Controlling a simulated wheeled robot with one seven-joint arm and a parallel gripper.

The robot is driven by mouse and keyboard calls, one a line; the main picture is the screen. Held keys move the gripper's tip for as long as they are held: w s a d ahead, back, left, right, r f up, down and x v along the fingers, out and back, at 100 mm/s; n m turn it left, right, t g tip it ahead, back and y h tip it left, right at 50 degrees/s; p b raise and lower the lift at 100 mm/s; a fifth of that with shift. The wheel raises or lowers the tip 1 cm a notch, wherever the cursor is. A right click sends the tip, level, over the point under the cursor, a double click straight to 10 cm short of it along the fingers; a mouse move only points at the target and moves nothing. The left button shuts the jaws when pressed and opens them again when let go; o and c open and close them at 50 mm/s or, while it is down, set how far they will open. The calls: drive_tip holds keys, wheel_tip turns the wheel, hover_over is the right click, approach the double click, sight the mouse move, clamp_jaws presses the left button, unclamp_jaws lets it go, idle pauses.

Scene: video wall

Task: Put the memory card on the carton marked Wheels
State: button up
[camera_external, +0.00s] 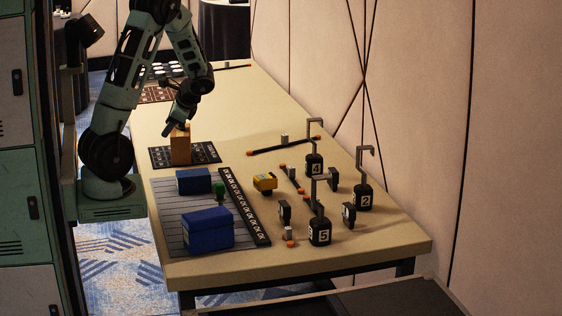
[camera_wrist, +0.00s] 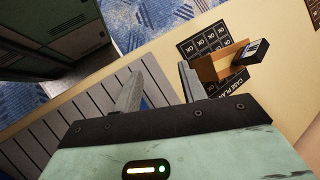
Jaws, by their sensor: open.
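The tan carton (camera_external: 181,150) stands on a black gridded mat near the table's left side; its marking cannot be read. It also shows in the wrist view (camera_wrist: 216,68). A small dark block with a pale striped label, which looks like the memory card (camera_wrist: 252,51), appears on the carton's top end in the wrist view. It is hard to make out in the external view. My gripper (camera_external: 174,127) is just above the carton in the external view.
Two blue boxes (camera_external: 207,230) and a green-topped item (camera_external: 218,189) sit on a grey slatted mat (camera_external: 172,238). A yellow device (camera_external: 265,182), numbered black weights with hooks (camera_external: 319,232) and orange-ended rods (camera_external: 284,145) lie to the right.

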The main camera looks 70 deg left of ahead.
drive_tip(key=s+d+n+t+h, duration=0.3)
drive_tip(key=d+n, duration=0.7)
drive_tip(key=d, duration=0.7)
drive_tip(key=t+h, duration=0.2)
drive_tip(key=shift+s+r+n+h, duration=0.15)
drive_tip(key=shift+r+n+h, duration=0.15)
drive_tip(key=shift+r+n, duration=0.1)
